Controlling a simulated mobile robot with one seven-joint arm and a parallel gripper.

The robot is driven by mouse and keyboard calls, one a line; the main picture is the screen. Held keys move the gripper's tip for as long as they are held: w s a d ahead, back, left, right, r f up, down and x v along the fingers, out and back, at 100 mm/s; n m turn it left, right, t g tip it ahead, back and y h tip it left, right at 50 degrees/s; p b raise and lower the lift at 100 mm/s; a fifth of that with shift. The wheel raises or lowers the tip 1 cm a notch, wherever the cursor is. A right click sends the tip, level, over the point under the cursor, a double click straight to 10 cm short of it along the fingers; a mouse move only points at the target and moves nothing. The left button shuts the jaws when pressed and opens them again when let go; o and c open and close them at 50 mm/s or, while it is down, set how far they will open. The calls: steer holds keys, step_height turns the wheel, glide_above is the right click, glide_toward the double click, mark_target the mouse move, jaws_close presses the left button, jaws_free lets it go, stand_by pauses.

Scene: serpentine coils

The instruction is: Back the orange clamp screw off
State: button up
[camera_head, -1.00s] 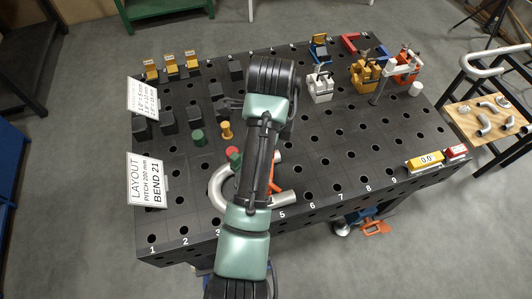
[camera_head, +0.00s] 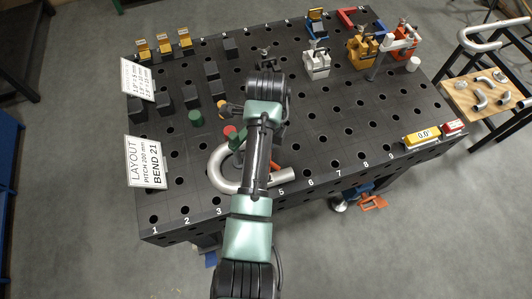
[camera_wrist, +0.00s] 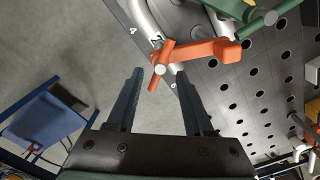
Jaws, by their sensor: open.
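The orange clamp screw (camera_wrist: 168,50) shows in the wrist view as a short orange crossbar with a round grey end at its middle. It lies between and just ahead of my gripper's fingertips (camera_wrist: 160,72). My gripper is open and empty, with one finger on each side of the crossbar; I cannot tell whether either touches it. An orange clamp arm (camera_wrist: 215,50) runs right from the screw, beside the bent grey pipe (camera_wrist: 148,22). In the head view the U-shaped pipe (camera_head: 219,174) lies at the table's front, and my arm hides the screw and gripper.
A green part (camera_wrist: 245,10) with a grey pin sits close to the clamp. A red-topped post (camera_head: 230,131), a green cylinder (camera_head: 196,118) and a yellow peg (camera_head: 222,106) stand behind the pipe.

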steer(key=shift+f, duration=1.4)
steer(key=shift+c, duration=0.4)
jaws_close()
